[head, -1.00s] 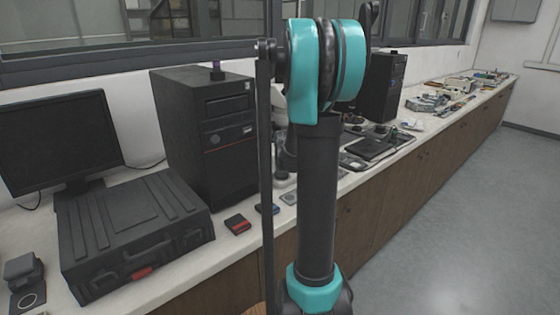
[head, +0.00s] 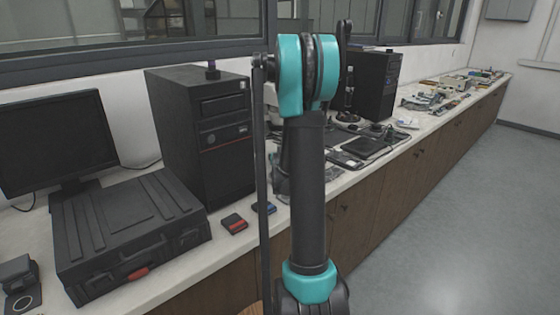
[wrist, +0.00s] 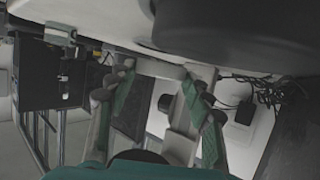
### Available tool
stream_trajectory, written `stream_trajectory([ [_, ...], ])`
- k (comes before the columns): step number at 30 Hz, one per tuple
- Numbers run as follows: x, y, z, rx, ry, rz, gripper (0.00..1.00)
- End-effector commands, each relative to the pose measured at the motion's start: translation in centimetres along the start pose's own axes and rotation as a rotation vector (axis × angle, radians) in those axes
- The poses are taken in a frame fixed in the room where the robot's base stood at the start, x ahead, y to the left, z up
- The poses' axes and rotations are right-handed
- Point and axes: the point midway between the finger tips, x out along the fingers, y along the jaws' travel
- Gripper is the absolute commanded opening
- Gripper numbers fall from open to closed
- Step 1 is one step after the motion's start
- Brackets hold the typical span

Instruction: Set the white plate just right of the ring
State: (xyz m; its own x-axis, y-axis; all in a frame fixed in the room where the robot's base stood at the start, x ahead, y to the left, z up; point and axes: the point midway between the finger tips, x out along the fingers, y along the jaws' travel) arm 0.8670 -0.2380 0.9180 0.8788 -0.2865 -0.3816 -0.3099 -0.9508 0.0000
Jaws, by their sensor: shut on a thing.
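In the wrist view my gripper (wrist: 163,88) has its two green-padded fingers set apart, shut on a pale flat thing (wrist: 160,68) that spans between the tips. It looks like the white plate, seen nearly edge-on. In the head view my own arm hides most of my gripper and what it holds. I cannot make out for certain the ring that the task names. A thin pale circle shows on a small dark stand (head: 22,298) at the lower left of the head view.
A black toolcase (head: 125,235), a computer tower (head: 200,135) and a monitor (head: 55,145) crowd the left of the bench. Two small boxes (head: 234,223) lie beside the case. In the wrist view a large dark round body (wrist: 235,25) is close to the fingers.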

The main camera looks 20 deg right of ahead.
Motion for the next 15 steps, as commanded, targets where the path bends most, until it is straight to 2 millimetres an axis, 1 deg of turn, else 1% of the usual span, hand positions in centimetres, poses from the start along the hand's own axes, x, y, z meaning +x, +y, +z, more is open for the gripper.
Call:
stream_trajectory([
  [1,0.3,0.0,0.5,0.000,0.000,0.000,0.22],
  [5,0.6,0.0,1.3,0.000,0.001,0.000,0.22],
  [15,0.6,0.0,1.5,0.000,0.000,0.000,0.22],
])
